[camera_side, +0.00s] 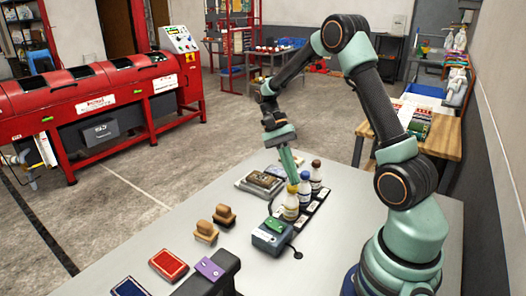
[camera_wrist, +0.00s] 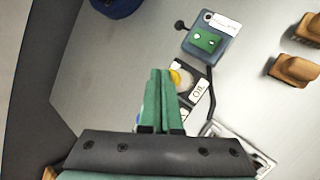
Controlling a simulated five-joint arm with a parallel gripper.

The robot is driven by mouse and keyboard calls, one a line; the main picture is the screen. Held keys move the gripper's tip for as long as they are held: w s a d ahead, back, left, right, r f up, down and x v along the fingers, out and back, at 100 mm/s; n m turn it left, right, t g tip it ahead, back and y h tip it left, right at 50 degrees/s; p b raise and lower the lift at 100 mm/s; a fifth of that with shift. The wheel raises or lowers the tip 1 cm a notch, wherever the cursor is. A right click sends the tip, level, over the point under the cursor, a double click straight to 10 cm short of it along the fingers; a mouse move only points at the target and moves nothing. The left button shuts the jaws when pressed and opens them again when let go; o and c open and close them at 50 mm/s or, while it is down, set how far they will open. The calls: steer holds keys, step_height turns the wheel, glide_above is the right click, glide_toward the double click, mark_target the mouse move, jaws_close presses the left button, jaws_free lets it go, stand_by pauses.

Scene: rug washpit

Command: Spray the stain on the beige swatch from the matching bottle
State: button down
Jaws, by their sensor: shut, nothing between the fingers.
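My gripper (camera_side: 292,180) is shut and empty, its green fingers pointing down just above the yellow-capped bottle (camera_side: 291,205). In the wrist view the closed fingertips (camera_wrist: 160,74) lie beside the yellow cap (camera_wrist: 175,78) and hide part of the bottles. A blue-capped bottle (camera_side: 305,189) and a brown-capped bottle (camera_side: 316,176) stand upright in the same row on a black tray (camera_side: 313,208). A tan-brown swatch (camera_side: 265,179) lies on a pale board left of the bottles; I cannot make out a stain. Whether the fingers touch a bottle is unclear.
A grey-blue device (camera_side: 271,235) with a green panel stands in front of the bottles. Two wooden brushes (camera_side: 224,215), a red swatch (camera_side: 168,264), a blue swatch (camera_side: 129,288) and a purple block (camera_side: 209,268) lie towards the front left. The table between brushes and tan-brown swatch is clear.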

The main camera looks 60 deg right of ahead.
steer(key=shift+f, duration=0.3)
steer(key=shift+r, duration=0.1)
stand_by(0.3)
steer(key=shift+r, duration=0.7)
steer(key=shift+r, duration=0.15)
steer(key=shift+r, duration=2.85)
steer(key=s+a+r+n+t+h, duration=0.1)
steer(key=a+r+n+t+h, duration=0.2)
steer(key=a+n+t, duration=0.9)
step_height(320, 180, up, 3)
steer(key=shift+a+n, duration=0.55)
steer(key=shift+n, duration=0.35)
